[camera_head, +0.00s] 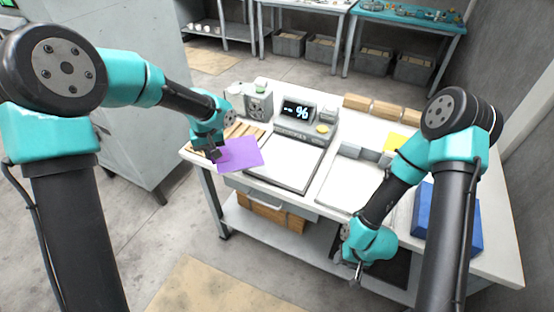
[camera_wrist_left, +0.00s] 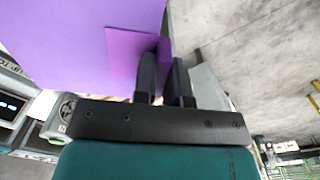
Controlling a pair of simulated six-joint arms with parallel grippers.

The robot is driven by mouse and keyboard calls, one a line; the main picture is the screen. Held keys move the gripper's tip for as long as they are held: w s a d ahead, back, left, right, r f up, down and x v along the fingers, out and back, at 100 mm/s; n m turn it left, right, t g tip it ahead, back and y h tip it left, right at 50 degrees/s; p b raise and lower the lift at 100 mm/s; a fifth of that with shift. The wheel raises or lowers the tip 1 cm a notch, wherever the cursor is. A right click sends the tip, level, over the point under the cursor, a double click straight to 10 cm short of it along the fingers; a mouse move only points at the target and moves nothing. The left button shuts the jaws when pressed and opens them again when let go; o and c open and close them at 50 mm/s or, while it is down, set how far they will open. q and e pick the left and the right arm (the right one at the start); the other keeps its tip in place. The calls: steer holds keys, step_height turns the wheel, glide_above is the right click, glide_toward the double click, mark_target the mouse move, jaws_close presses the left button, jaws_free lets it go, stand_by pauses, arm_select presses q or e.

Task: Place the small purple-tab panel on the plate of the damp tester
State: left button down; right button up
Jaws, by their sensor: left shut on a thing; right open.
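The small purple-tab panel (camera_head: 242,153) is a flat light-purple sheet with a darker purple tab (camera_wrist_left: 132,52). My left gripper (camera_head: 214,152) is shut on the panel at its tab, and the wrist view shows the fingers (camera_wrist_left: 166,75) pinching the tab's edge. The panel hangs near the table's left front edge, left of the damp tester. The damp tester (camera_head: 297,130) has a display reading "-- %" and a flat light plate (camera_head: 285,163) in front of it. The plate looks bare. My right gripper (camera_head: 357,268) is open and empty, low at the table's front edge.
A slatted wooden rack (camera_head: 246,130) is behind the panel, beside a small grey device (camera_head: 258,101). A pale board (camera_head: 345,184), a yellow sheet (camera_head: 396,143) and a blue bin (camera_head: 430,225) are to the right. Wooden blocks (camera_head: 384,108) line the back.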

mark_target(246, 168)
arm_select(q)
steer(key=shift+d, duration=0.1)
steer(key=s+d+f+n, duration=0.1)
steer(key=d, duration=0.2)
steer(key=s+d+n, duration=0.1)
steer(key=s+d, duration=0.1)
steer(key=d, duration=0.2)
steer(key=s+d+f+n, duration=0.1)
steer(key=d+n, duration=0.1)
steer(key=d, duration=0.2)
steer(key=shift+s+f, duration=0.2)
steer(key=shift+f, duration=0.1)
steer(key=s+d+f+n, duration=0.2)
steer(key=s+d+n, duration=0.3)
steer(key=s+d, duration=0.3)
steer(key=shift+d+f, duration=0.4)
steer(key=shift+d, duration=0.55)
steer(key=shift+w, duration=0.1)
steer(key=w, duration=0.5)
steer(key=w+f, duration=0.1)
steer(key=w, duration=0.9)
steer(key=shift+w+f, duration=0.15)
steer(key=shift+f, duration=0.05)
